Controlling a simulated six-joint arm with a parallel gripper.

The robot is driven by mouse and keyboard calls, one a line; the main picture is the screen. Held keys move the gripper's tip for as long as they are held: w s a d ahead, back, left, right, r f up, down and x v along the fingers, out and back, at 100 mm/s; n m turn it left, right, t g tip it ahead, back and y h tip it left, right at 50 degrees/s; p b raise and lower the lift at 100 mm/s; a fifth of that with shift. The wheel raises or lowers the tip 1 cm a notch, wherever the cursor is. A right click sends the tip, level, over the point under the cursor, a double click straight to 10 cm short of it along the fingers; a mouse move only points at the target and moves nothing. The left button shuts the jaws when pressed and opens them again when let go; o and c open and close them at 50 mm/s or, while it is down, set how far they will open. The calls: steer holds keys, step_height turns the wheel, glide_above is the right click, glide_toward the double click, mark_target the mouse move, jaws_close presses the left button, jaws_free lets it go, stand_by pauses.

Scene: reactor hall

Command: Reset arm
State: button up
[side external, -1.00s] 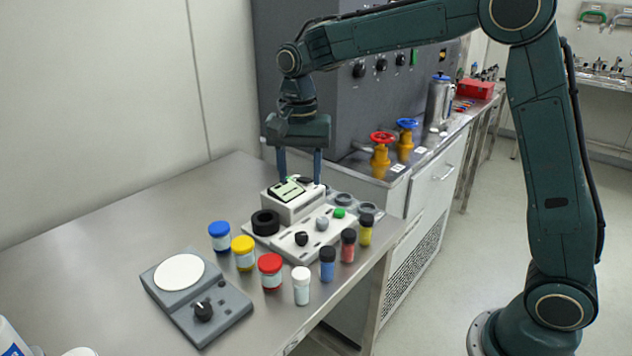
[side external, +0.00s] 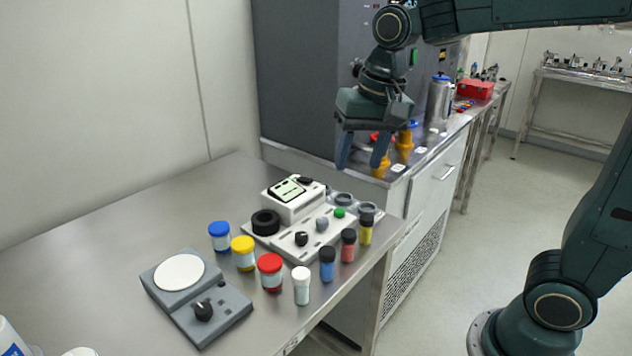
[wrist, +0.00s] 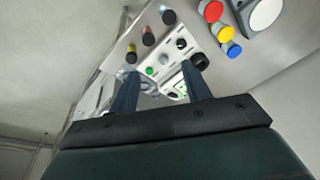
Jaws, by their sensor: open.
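My gripper (side external: 362,164) is open and empty. It hangs in the air in the side external view, above and to the right of the white instrument (side external: 290,208) on the steel table, with its fingers pointing down. In that view it hides parts of the red and blue valve wheels behind it. In the wrist view, my two fingers (wrist: 160,90) stand apart with nothing between them in grasp. The white instrument, with its small screen and black knob (side external: 301,239), shows beyond them.
Lidded jars (side external: 244,253) and small vials (side external: 327,265) stand in front of the instrument. A grey scale with a white plate (side external: 180,272) sits at front left. Yellow valves (side external: 381,166) and a metal flask (side external: 439,103) stand on the back counter.

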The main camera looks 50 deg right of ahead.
steer(key=s+f+n+t, duration=0.1)
steer(key=s+n, duration=0.2)
steer(key=s, duration=0.4)
steer(key=s+d+f+n+t, duration=0.1)
steer(key=s+n+t, duration=0.1)
steer(key=s, duration=0.6)
steer(key=shift+d+f+n, duration=0.25)
steer(key=shift+n, duration=0.45)
